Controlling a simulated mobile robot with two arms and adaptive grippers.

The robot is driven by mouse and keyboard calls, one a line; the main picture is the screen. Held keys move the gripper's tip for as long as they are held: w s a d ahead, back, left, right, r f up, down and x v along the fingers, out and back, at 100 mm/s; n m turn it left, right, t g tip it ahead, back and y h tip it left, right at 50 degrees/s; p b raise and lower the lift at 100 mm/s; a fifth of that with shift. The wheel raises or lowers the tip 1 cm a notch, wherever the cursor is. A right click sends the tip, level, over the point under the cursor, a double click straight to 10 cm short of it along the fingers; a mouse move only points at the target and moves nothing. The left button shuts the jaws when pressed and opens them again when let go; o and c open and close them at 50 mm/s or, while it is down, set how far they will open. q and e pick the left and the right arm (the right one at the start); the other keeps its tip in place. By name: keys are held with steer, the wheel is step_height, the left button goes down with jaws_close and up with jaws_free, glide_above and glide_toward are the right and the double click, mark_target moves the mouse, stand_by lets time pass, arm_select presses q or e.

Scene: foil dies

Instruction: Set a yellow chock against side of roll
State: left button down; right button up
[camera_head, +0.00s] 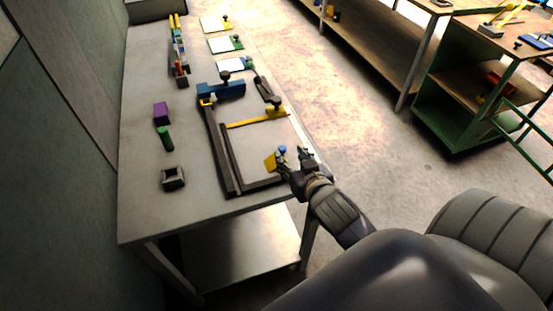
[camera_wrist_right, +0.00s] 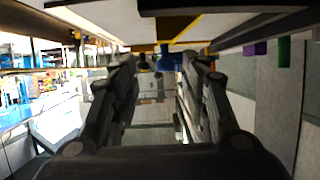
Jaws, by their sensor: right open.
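A small yellow block (camera_head: 270,162), which may be the chock, is on the table at the near right corner of the dark frame. A blue knob (camera_head: 282,150) shows right beside it. My right gripper (camera_head: 295,162) is open at the table's right edge, just right of the yellow block; contact cannot be told. In the right wrist view the open fingers (camera_wrist_right: 159,62) have a blue piece (camera_wrist_right: 166,60) beyond and between their tips. A green cylinder (camera_head: 165,138) lies at the left of the table; I cannot tell whether it is the roll. My left gripper is not in view.
The dark frame (camera_head: 217,145) carries a yellow bar (camera_head: 256,118) and a blue clamp (camera_head: 221,90). A purple block (camera_head: 161,113) and a dark grey holder (camera_head: 173,178) stand left. White cards (camera_head: 224,44) lie farther back. The near left tabletop is clear.

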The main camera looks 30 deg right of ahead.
mark_target(283, 150)
steer(key=shift+w+f, duration=0.1)
steer(key=shift+w, duration=0.4)
steer(key=w, duration=0.2)
steer(key=w+p, duration=0.1)
steer(key=w, duration=0.1)
steer(key=shift+d+f, duration=0.2)
steer(key=shift+f, duration=0.2)
steer(key=shift+w+d+f, duration=0.15)
steer(key=shift+w+f, duration=0.1)
steer(key=shift+w, duration=0.15)
steer(key=shift+c, duration=1)
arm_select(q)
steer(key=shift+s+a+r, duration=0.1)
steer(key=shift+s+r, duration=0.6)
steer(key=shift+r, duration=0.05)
arm_select(e)
jaws_close()
